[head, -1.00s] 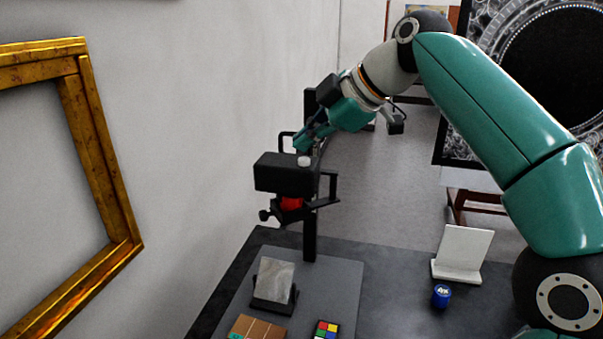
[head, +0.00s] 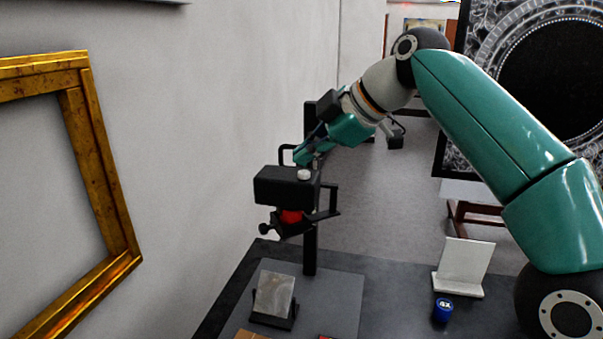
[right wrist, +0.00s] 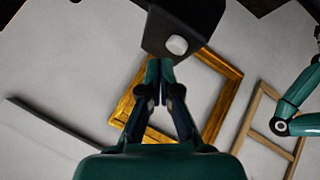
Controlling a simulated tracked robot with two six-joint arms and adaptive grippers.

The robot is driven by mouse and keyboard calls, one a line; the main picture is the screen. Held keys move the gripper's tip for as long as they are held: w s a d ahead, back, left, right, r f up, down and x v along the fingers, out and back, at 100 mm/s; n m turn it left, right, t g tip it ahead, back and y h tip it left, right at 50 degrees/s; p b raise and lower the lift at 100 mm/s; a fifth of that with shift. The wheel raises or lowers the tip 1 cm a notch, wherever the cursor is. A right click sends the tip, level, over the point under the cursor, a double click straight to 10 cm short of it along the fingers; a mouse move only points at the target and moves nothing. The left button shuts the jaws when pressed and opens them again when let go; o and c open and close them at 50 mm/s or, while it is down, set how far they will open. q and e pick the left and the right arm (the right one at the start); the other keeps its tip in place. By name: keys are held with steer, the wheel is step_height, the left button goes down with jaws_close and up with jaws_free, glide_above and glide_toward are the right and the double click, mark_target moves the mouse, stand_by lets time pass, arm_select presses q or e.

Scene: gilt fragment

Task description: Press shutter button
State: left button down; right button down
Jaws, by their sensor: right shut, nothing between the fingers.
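A black camera (head: 284,187) with red below it is held on a dark upright post (head: 310,240) above the table. In the right wrist view the closed fingertips (right wrist: 159,64) overlap the camera body's edge, left of and below the button; I see no clear contact. My left gripper is not in view.
A gilt frame (head: 95,170) hangs on the left wall. On the dark table (head: 390,290) are a small grey plate on a stand (head: 274,293), a white panel on a stand (head: 465,265) and a blue cylinder (head: 442,310). A dark ornate panel (head: 480,60) stands at the right back.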

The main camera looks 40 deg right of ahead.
mark_target(307, 173)
steer(key=shift+f, duration=0.15)
stand_by(0.3)
steer(key=shift+f+b, duration=0.2)
steer(key=shift+b, duration=0.1)
steer(key=shift+f+b, duration=0.3)
steer(key=shift+f, duration=0.1)
stand_by(0.5)
stand_by(0.3)
steer(key=shift+r+p, duration=0.85)
steer(key=shift+p, duration=0.05)
step_height(307, 173, up, 5)
steer(key=p, duration=0.5)
